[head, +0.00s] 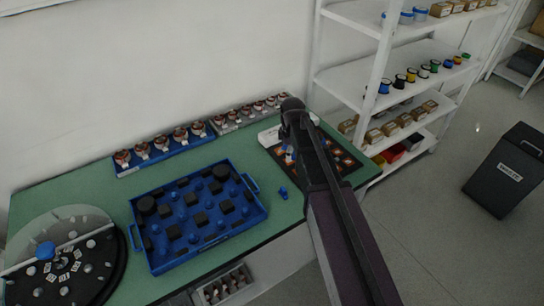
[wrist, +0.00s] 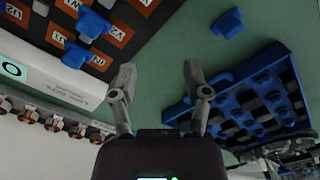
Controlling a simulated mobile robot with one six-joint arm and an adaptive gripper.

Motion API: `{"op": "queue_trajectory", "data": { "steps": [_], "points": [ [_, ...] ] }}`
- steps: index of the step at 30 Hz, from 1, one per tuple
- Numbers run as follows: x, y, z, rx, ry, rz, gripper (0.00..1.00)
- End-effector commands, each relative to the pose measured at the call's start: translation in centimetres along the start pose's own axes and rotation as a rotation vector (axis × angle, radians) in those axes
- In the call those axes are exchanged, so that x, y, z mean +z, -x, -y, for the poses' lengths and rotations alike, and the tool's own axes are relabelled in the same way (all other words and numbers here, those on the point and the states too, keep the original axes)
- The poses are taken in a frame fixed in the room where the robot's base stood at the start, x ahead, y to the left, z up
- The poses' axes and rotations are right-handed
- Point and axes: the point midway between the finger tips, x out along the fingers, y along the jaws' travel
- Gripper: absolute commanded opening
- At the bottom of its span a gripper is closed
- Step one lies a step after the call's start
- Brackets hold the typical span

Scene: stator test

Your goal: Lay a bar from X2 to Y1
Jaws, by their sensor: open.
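A black terminal board (wrist: 100,62) with orange labelled squares is at the upper left of the wrist view; it also shows in the head view (head: 346,176), partly behind my arm. Two blue bar-like pieces are over it in the wrist view, one near its middle (wrist: 93,23) and one near its edge (wrist: 75,56). Another blue piece (wrist: 228,22) lies loose on the green table; it shows in the head view too (head: 283,192). My gripper (wrist: 160,76) is open and empty, its fingers apart above the table. X2 and Y1 cannot be made out clearly.
A blue tray (head: 259,211) of blue and black parts stands left of the board. Racks of copper-coloured parts (head: 160,158) line the wall. A round turntable (head: 112,262) is at left. Shelves (head: 385,52) and a dark bin (head: 505,172) stand right. Green table around the loose piece is clear.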

Motion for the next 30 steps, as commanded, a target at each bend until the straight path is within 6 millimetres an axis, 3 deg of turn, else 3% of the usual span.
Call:
{"op": "queue_trajectory", "data": {
  "steps": [30],
  "points": [
    [-4.3, 0.7, 3.5, 0.0, -0.596, 0.0, 0.62]
  ]
}}
